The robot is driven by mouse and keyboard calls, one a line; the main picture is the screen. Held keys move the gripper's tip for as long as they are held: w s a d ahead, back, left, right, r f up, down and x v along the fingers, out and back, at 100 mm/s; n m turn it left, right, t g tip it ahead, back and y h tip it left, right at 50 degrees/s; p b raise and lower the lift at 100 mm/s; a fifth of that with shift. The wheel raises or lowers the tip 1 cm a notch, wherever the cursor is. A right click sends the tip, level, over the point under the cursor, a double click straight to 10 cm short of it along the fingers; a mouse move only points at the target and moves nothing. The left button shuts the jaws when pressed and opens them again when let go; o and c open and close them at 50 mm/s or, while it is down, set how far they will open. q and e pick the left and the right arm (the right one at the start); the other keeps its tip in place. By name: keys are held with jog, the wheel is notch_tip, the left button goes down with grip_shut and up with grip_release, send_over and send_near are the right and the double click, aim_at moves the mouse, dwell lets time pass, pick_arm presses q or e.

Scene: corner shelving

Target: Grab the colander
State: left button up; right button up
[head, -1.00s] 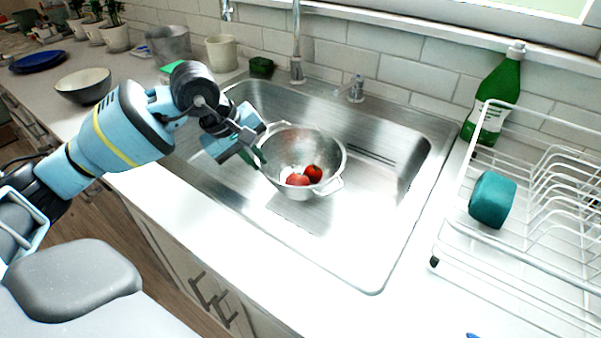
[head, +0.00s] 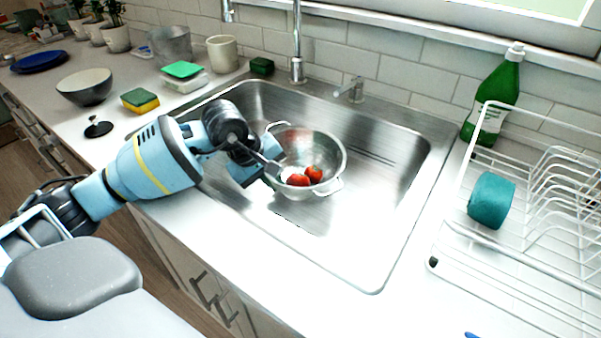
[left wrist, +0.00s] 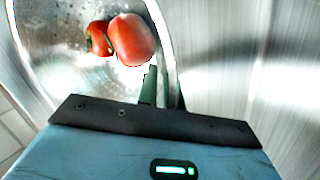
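The metal colander (head: 327,150) sits upright in the sink, with red tomatoes (head: 298,180) and a whitish item inside. Its handles show at the upper left and lower right. My left gripper (head: 274,172) is at the colander's left rim. In the left wrist view the colander's rim (left wrist: 160,30) runs between the two dark green fingers (left wrist: 165,90), which stand close together on either side of it. A tomato (left wrist: 132,40) lies just beyond the fingers. The fingertips are partly hidden in the head view. My right gripper is not in view.
The steel sink (head: 400,190) has free room to the colander's right. The faucet (head: 297,70) stands behind. A white dish rack (head: 450,215) with a teal cup (head: 492,200) and a green bottle (head: 495,95) are at right. A sponge (head: 140,101) and bowl (head: 85,88) are at left.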

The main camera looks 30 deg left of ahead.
pick_arm(q)
jog(key=shift+c, duration=0.3)
grip_shut()
jog(key=shift+r, duration=0.15)
notch_tip(320, 180, up, 10)
jog(key=shift+f, duration=0.1)
